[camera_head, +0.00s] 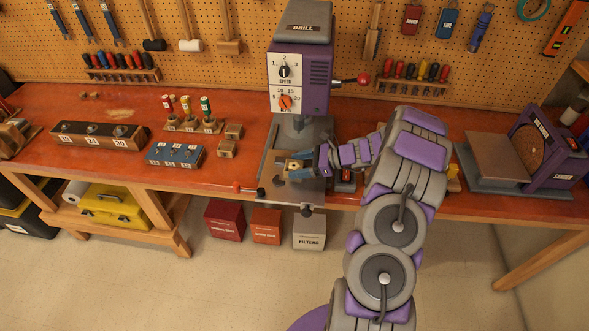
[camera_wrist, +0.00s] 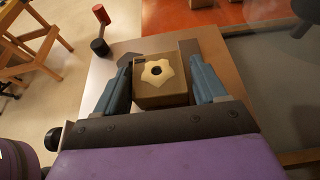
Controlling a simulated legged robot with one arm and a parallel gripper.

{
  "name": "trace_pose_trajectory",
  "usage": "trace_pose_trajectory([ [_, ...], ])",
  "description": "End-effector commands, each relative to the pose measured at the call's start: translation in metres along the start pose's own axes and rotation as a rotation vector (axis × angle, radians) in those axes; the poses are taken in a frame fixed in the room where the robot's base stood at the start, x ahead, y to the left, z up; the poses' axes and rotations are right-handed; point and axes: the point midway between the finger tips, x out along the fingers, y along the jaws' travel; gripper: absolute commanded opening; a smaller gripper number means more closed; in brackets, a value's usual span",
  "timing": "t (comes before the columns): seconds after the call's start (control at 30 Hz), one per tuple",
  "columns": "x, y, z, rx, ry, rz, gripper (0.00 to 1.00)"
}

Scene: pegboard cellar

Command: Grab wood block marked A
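My gripper (camera_head: 303,167) is low over the metal table of the drill press. A wooden block (camera_wrist: 162,92) lies between its two blue-grey fingers (camera_wrist: 164,85). The block has a cream star-shaped patch with a dark hole on its top face. It also shows in the head view (camera_head: 292,166), partly covered by the fingers. The fingers are close along both sides of the block; whether they press on it I cannot tell. No letter A is readable on it. Two small wooden blocks, the rear one (camera_head: 234,130) and the front one (camera_head: 228,148), sit on the bench left of the drill; their markings are unreadable.
The purple drill press (camera_head: 301,65) stands right behind my gripper. A red-knobbed handle (camera_head: 247,188) sticks out left of its table. A blue holder (camera_head: 175,154) and a dark wooden holder (camera_head: 98,134) are further left. A disc sander (camera_head: 535,150) stands at the right.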

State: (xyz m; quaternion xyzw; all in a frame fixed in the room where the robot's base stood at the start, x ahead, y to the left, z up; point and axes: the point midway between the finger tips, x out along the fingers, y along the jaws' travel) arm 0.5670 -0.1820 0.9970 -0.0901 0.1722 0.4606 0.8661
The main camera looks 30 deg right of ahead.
Motion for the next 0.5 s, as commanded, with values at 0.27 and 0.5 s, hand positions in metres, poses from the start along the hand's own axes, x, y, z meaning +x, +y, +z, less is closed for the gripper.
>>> trace_pose_trajectory([
  [0.27,0.0011,0.0001,0.0008,-0.001,0.001,-0.001,0.44],
  [0.5,0.0006,-0.0002,0.0005,-0.001,0.001,-0.001,0.35],
])
